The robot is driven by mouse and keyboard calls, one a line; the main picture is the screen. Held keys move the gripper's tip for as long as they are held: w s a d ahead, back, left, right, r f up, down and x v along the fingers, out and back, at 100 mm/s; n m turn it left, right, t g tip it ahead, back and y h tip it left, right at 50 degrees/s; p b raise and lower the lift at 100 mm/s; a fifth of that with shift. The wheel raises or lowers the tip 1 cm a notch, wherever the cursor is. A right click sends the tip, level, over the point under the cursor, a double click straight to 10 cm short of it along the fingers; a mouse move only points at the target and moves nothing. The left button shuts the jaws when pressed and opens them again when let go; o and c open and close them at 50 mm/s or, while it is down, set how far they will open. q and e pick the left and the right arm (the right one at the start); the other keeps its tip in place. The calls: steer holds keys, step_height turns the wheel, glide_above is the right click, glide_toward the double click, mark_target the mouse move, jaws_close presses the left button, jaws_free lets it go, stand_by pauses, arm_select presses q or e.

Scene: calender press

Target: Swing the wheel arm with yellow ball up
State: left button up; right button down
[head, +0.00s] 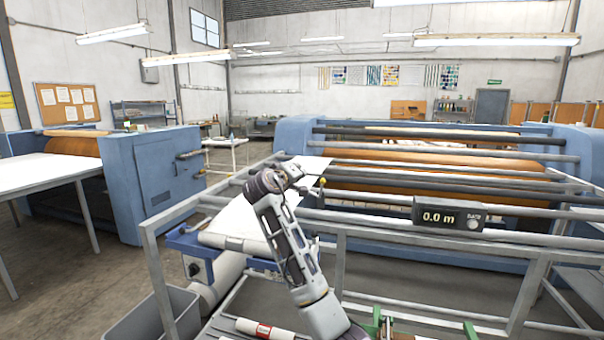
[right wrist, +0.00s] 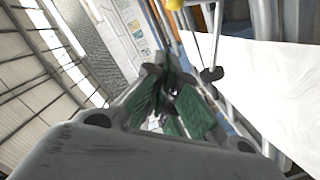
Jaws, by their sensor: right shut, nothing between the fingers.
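The yellow ball (head: 322,181) sits at the end of a thin dark arm, in front of the press rollers in the head view. In the right wrist view the yellow ball (right wrist: 175,4) shows at the top edge, cut off by the frame. My right gripper (head: 309,190) is just left of the ball and looks apart from it. In the right wrist view my right gripper (right wrist: 172,98) has its green-padded fingers shut with nothing held. The wheel arm's hub is hard to make out. My left gripper is not in view.
The rail carries a box reading "0.0 m" (head: 448,215). A white sheet (head: 238,222) lies left of my right arm. Metal frame rails (head: 400,228) run across the front. A grey bin (head: 150,318) stands at lower left.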

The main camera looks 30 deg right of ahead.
steer(key=shift+b+v, duration=0.4)
steer(key=shift+v, duration=1.85)
steer(key=shift+f, duration=0.1)
